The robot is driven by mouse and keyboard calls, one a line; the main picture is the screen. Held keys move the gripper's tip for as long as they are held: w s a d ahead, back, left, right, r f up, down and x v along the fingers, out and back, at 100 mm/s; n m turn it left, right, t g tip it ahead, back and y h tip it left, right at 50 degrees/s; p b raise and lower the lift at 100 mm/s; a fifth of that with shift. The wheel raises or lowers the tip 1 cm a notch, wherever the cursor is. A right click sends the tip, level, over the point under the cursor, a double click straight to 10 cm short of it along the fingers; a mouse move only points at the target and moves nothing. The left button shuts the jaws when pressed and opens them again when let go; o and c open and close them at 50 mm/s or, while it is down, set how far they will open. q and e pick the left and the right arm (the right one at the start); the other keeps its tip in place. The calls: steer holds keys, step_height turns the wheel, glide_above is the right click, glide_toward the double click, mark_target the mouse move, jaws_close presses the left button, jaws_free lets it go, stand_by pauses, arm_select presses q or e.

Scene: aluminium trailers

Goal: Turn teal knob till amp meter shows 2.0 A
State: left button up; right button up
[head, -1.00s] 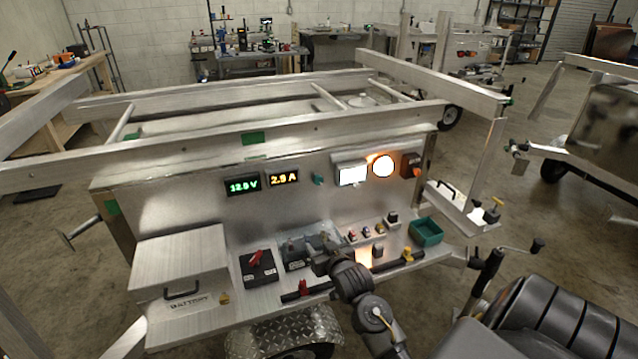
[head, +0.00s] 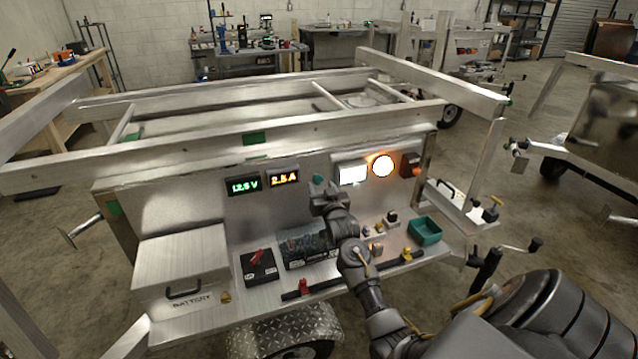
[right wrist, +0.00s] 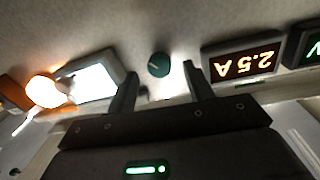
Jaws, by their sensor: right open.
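The teal knob (head: 318,178) sits on the upright metal panel, right of the amp meter (head: 284,178). The amp meter shows 2.5 A in amber; in the right wrist view it (right wrist: 243,62) appears upside down. My right gripper (head: 322,189) is just below and in front of the knob in the head view. In the right wrist view its fingers are open, and the knob (right wrist: 158,65) with a pale pointer line appears between and just beyond the fingertips. I see no contact. My left gripper is not in view.
A green volt meter (head: 244,184) is left of the amp meter. Right of the knob are a lit white panel (head: 352,173) and a glowing round lamp (head: 383,166). Below, the shelf holds a black box with a red switch (head: 259,266) and a green bin (head: 425,231).

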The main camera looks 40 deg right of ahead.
mark_target(317, 179)
steer(key=shift+x, duration=1.35)
steer(key=c, duration=1)
